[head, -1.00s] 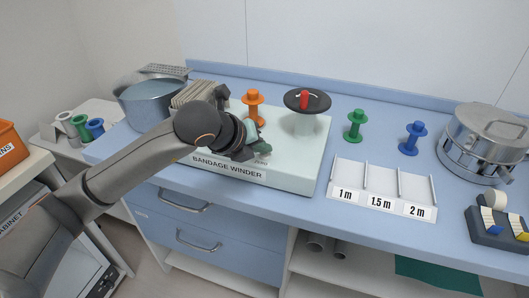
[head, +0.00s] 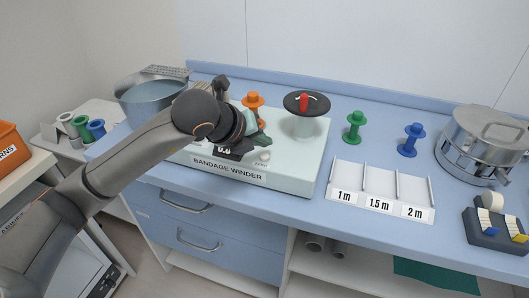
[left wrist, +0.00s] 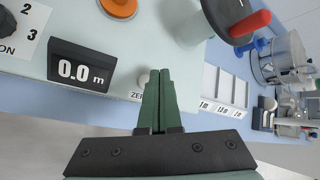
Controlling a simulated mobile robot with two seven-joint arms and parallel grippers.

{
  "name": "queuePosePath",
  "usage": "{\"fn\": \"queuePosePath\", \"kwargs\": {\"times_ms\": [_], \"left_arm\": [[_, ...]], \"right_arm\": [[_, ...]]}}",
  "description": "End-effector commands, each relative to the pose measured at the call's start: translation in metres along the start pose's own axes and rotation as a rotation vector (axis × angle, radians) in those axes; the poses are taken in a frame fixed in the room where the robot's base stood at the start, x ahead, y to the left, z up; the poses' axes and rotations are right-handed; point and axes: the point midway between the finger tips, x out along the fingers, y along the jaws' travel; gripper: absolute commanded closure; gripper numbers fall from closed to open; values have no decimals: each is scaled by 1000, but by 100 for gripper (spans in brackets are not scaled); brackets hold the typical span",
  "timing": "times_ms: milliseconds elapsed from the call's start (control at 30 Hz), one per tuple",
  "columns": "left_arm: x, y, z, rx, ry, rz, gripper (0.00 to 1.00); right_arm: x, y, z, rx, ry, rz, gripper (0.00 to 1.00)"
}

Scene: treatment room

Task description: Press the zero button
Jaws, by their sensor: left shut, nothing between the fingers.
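The bandage winder (head: 295,175) is a white box on the blue counter. Its small whitish zero button (head: 264,156) shows near the front edge, and it also shows in the left wrist view (left wrist: 143,79), beside the fingertips and partly covered. The dark display (left wrist: 81,68) reads 0.0 m; in the head view the display (head: 228,153) is partly hidden by my wrist. My left gripper (head: 265,140) is shut and empty, with green fingers. Its fingertips (left wrist: 160,73) are close to the button and appear apart from it. My right gripper is not in view.
An orange spool (head: 253,101) and a black disc with a red handle (head: 304,101) stand on the winder. Green (head: 354,127) and blue (head: 411,140) spools, a labelled tray (head: 383,209) and a metal drum (head: 480,146) lie to the right. A metal basin (head: 150,99) is at left.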

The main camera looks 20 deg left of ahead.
Motion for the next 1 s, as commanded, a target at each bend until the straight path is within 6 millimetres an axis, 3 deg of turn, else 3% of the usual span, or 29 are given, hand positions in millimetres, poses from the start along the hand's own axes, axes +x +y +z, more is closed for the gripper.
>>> {"fn": "queuePosePath", "kwargs": {"times_ms": [367, 1000], "left_arm": [[-27, -20, 20, 0, 0, 0, 100], [-28, -20, 20, 0, 0, 0, 100]], "right_arm": [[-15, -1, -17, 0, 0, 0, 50], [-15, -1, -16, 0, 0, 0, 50]]}}
